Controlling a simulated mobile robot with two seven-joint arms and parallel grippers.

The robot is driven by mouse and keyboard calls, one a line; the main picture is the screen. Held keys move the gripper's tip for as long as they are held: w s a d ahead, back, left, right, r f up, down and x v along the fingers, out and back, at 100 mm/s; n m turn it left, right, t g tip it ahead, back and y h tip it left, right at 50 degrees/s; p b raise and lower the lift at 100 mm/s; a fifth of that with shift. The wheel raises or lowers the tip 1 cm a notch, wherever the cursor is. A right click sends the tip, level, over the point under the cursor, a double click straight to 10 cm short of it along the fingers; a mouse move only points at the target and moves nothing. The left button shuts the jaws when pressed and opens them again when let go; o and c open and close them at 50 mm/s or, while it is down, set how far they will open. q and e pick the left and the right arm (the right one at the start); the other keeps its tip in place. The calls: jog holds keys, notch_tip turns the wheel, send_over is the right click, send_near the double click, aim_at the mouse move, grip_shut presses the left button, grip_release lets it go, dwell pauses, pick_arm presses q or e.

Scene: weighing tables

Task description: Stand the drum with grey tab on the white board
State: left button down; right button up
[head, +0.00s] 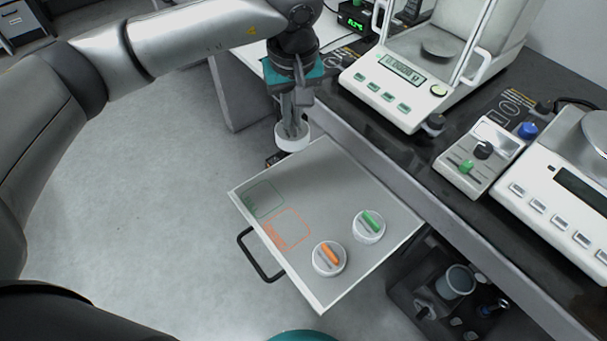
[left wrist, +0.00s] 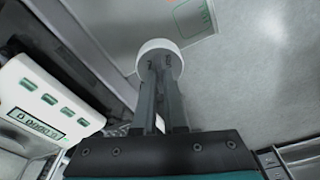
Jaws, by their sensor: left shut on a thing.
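My left gripper (head: 292,124) points down and is shut on a white round drum (head: 292,140). The drum hangs upright near the back corner of the white board (head: 330,180), seemingly above it. Its tab is hidden between the fingers, so I cannot see its colour. In the left wrist view the drum (left wrist: 160,46) sits at the fingertips. A drum with an orange tab (head: 329,259) and a drum with a green tab (head: 369,226) stand on the board's front right part. My right gripper is not in view.
The board has a green outline (head: 263,199) and an orange outline (head: 288,231), both bare, and a black handle (head: 258,257). Its back half is clear. The dark table edge, a balance (head: 400,85) and a control box (head: 480,157) stand to the right.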

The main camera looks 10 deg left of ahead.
pick_arm(q)
jog(key=shift+f+b, duration=1.6)
jog(key=shift+f, duration=6.15)
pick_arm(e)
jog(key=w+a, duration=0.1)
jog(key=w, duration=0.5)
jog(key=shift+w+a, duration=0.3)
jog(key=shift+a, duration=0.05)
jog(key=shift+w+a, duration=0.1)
pick_arm(q)
jog(key=c, duration=1.4)
grip_release()
jog(key=shift+f, duration=0.1)
jog(key=shift+c, duration=0.2)
jog(key=o, duration=0.5)
jog(key=shift+c, duration=0.2)
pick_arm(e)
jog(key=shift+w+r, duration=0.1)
